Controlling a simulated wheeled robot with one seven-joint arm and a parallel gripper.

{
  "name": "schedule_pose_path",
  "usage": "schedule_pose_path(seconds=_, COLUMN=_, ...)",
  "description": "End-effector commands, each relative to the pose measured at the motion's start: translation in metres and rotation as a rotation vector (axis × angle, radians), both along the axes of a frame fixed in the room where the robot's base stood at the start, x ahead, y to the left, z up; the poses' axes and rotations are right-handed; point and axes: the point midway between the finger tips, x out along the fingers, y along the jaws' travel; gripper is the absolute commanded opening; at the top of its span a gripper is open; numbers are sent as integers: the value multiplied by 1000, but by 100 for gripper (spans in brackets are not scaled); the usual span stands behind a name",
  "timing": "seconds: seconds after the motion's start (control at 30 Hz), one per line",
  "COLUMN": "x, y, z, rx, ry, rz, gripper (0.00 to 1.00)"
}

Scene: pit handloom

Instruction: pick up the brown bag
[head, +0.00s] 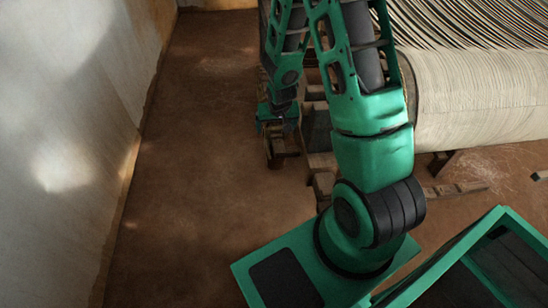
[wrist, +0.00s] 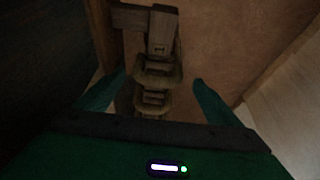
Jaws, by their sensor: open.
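My gripper (head: 277,122) is low over the floor at the left end of the loom in the head view. In the wrist view my gripper (wrist: 158,82) is open, with its two green fingers apart. Between and beyond the fingers is a dim brown wooden-looking piece (wrist: 160,28) with rounded, band-like parts (wrist: 157,70) below it. I cannot tell whether any of this is the brown bag. No clear bag shape shows in either view. The space under my gripper is dark and partly hidden by my arm in the head view.
A large roll of pale cloth or warp (head: 475,95) lies on the loom at the right. Wooden loom parts (head: 318,125) stand close beside my gripper. A pale wall (head: 65,140) runs along the left. The brown earth floor (head: 195,150) between is clear.

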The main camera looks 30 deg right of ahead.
Motion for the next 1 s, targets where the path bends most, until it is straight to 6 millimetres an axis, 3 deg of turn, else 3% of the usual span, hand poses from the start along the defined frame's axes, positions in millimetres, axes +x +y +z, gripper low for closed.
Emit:
schedule_pose_path(seconds=0.4, x=15, y=-9, z=-42, rx=0, ry=2, rz=1, gripper=88)
schedule_pose_path(seconds=0.7, x=16, y=-10, z=-45, rx=0, ry=0, rz=0, gripper=88)
schedule_pose_path(seconds=0.77, x=16, y=-10, z=-45, rx=0, ry=0, rz=0, gripper=78)
schedule_pose_path(seconds=1.0, x=16, y=-10, z=-45, rx=0, ry=0, rz=0, gripper=21)
